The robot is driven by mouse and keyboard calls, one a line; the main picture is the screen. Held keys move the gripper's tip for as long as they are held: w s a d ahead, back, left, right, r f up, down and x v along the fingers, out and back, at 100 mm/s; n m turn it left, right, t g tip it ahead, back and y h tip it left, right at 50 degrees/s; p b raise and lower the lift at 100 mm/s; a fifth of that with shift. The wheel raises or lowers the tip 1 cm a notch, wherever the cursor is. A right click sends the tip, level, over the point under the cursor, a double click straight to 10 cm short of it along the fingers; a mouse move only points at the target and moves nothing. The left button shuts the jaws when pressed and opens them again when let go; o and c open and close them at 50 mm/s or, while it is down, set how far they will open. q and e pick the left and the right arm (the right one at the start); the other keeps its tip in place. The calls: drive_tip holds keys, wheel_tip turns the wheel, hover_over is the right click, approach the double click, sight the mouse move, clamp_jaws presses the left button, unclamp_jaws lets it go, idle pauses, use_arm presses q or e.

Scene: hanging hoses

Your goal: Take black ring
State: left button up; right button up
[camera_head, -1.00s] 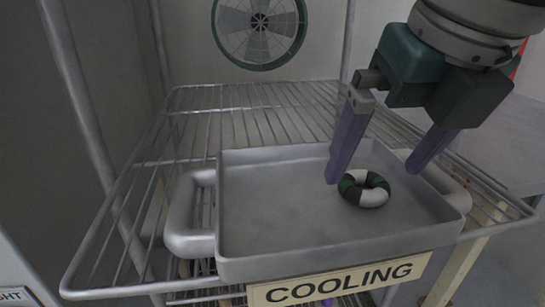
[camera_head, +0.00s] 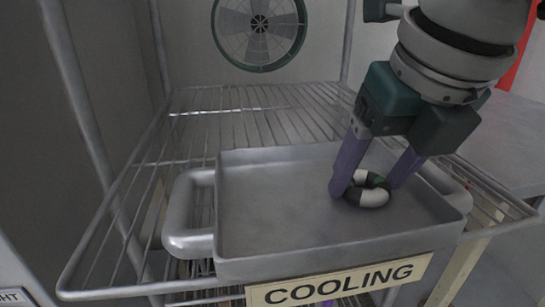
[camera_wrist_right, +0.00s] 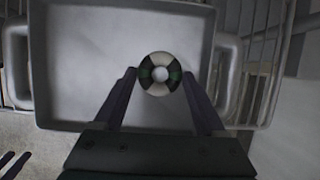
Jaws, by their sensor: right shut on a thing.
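The black ring (camera_head: 368,197), banded in black, white and dark green, lies flat in the right part of a grey metal tray (camera_head: 275,205). It also shows in the right wrist view (camera_wrist_right: 160,91). My right gripper (camera_head: 364,188) has its two purple fingers down in the tray, one on each side of the ring, and is shut on it. The near finger covers part of the ring's left side in the head view. The ring still appears to be down at the tray floor.
The tray stands on a wire rack (camera_head: 245,122) with a sign reading COOLING (camera_head: 340,283) at its front. Tray handles (camera_head: 187,215) stick out at the sides. A round fan (camera_head: 259,27) is on the back wall. The tray's left part is empty.

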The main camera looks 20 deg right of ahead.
drive_tip(key=shift+c, duration=1.4)
drive_tip(key=shift+r, duration=0.1)
